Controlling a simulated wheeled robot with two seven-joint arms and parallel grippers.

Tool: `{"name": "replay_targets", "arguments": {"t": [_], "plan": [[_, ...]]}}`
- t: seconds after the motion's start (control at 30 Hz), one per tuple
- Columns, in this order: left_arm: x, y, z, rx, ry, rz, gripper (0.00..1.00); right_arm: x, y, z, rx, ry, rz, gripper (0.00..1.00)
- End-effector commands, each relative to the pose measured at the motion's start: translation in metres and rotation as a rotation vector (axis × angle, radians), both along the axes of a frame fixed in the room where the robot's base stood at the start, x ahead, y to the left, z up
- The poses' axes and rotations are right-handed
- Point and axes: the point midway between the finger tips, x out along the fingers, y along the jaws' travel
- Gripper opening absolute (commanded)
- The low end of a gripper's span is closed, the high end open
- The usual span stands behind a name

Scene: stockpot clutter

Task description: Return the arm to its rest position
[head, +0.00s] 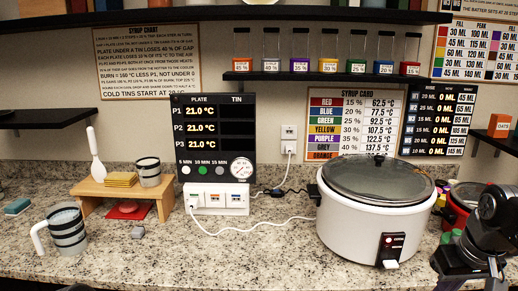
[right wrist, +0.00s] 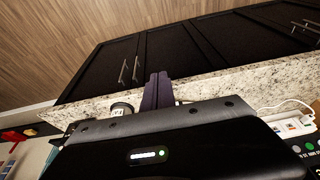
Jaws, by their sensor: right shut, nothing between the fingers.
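My right arm (head: 480,235) is a black shape at the bottom right corner of the head view, in front of the red pot and beside the white cooker. My right gripper (right wrist: 157,92) shows in the right wrist view with its two dark fingers together and nothing held. Behind its fingertips are the speckled counter edge and dark cabinet doors, seen tilted. My left gripper is not seen in the head view.
A large white cooker (head: 365,225) with a glass lid stands at right, a red pot (head: 458,212) beyond it. A striped jug (head: 66,230) and small wooden stand (head: 125,193) are at left. The front middle counter is clear, apart from a white cable (head: 265,226).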

Motion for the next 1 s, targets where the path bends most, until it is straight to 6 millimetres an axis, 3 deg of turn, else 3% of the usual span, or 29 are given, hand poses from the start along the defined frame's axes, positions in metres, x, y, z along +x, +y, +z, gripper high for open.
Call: {"name": "replay_targets", "arguments": {"t": [0.37,0.57,0.67,0.77,0.8,0.87,1.0], "plan": [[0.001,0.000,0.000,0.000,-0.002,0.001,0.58,0.054,0.017,0.002,0.029,-0.225,-0.009,0.00],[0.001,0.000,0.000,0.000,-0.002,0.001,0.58,0.096,0.059,-0.038,0.079,-0.323,0.013,0.00],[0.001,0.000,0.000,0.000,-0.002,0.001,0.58,0.112,0.088,-0.077,0.115,-0.347,0.021,0.00],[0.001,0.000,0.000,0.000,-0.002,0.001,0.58,0.120,0.124,-0.133,0.162,-0.349,0.024,0.00],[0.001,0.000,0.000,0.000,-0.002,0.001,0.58,0.118,0.140,-0.161,0.186,-0.341,0.020,0.00],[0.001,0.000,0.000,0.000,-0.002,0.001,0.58,0.109,0.164,-0.205,0.218,-0.319,0.011,0.00],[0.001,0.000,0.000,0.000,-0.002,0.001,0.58,0.063,0.211,-0.300,0.282,-0.236,-0.021,0.00]]}}
